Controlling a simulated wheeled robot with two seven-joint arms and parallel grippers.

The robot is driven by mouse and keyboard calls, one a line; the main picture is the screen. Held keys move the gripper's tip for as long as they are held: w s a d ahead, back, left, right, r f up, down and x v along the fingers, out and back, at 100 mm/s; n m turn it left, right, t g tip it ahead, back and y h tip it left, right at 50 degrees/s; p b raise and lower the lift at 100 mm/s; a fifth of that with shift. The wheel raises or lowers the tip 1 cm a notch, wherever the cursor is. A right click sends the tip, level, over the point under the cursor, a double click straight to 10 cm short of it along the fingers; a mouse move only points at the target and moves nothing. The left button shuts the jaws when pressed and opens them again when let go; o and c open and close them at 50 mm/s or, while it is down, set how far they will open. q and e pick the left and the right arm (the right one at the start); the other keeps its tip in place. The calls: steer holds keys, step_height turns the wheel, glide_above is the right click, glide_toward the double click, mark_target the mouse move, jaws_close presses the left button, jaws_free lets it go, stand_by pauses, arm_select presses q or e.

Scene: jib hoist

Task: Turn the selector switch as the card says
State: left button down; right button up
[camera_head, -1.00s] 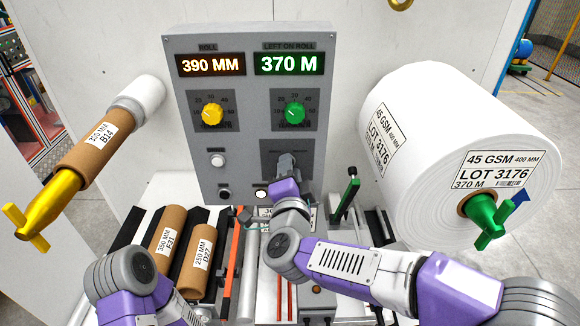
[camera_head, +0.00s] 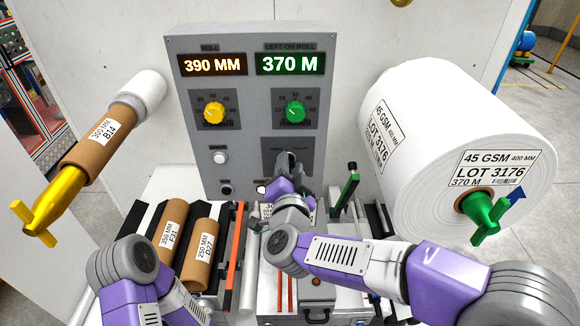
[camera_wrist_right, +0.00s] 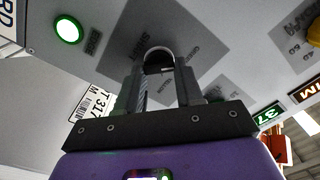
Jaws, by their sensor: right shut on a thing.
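The selector switch sits on a dark square plate (camera_head: 272,147) at the lower right of the grey panel (camera_head: 250,80). My right gripper (camera_head: 289,166) reaches up to it from below and hides most of it in the head view. In the right wrist view the fingers (camera_wrist_right: 162,88) stand either side of the round grey switch knob (camera_wrist_right: 158,56), shut on it.
A yellow knob (camera_head: 214,112) and a green knob (camera_head: 295,111) are above. A lit green button (camera_wrist_right: 68,30) is beside the plate. A large white roll (camera_head: 440,130) stands right, a brown core (camera_head: 98,140) left. Two cores (camera_head: 171,236) lie on the bench.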

steer(key=o, duration=1)
steer(key=shift+o, duration=0.2)
steer(key=s+b, duration=0.1)
steer(key=s, duration=0.6)
steer(key=shift+s, duration=0.3)
steer(key=shift+a, duration=0.1)
